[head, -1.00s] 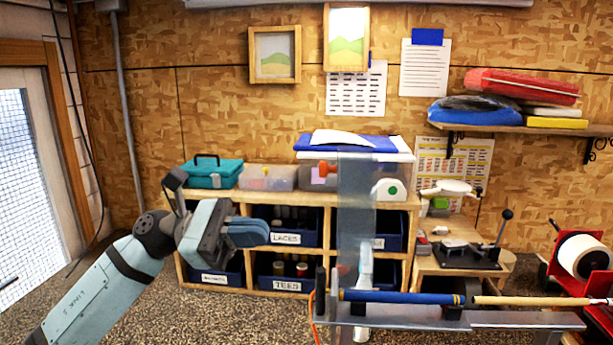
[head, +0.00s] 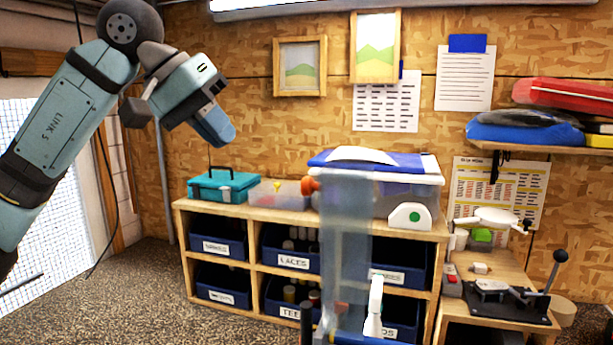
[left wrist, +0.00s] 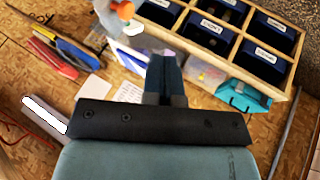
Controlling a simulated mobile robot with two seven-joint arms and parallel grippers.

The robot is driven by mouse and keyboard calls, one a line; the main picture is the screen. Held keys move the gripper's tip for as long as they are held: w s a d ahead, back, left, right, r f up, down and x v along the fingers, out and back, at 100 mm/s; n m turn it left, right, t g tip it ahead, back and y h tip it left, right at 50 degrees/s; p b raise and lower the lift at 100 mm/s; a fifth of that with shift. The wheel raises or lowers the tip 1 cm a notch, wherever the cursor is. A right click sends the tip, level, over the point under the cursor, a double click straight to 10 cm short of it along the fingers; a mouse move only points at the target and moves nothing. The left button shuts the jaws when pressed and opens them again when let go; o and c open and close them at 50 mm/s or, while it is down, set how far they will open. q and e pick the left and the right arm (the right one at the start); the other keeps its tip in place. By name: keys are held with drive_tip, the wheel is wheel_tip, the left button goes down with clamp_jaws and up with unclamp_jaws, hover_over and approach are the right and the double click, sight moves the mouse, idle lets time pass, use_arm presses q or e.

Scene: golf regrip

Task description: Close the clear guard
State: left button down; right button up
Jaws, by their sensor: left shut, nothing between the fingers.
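The clear guard (head: 345,225) is a tall see-through panel standing upright in front of the shelf unit in the head view. Its lower end meets a blue bar at the bottom edge of the picture. My left gripper (head: 222,135) is shut and empty, raised at the upper left, well to the left of the guard and above it. In the left wrist view my left gripper (left wrist: 165,75) shows its fingers together with nothing between them. My right gripper is not in view.
A wooden shelf unit (head: 250,244) with labelled blue bins stands behind the guard. A teal toolbox (head: 222,186) and clear boxes sit on top. A side table (head: 515,268) with a lever press stands at right. The air between gripper and guard is clear.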

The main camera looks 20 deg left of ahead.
use_arm(q)
drive_tip(key=w+d+f+p, duration=0.3)
drive_tip(key=d+f+p, duration=0.1)
drive_tip(key=d+f, duration=0.3)
drive_tip(key=shift+w+d+f, duration=0.3)
drive_tip(key=shift+w+d, duration=0.1)
drive_tip(key=shift+d, duration=0.35)
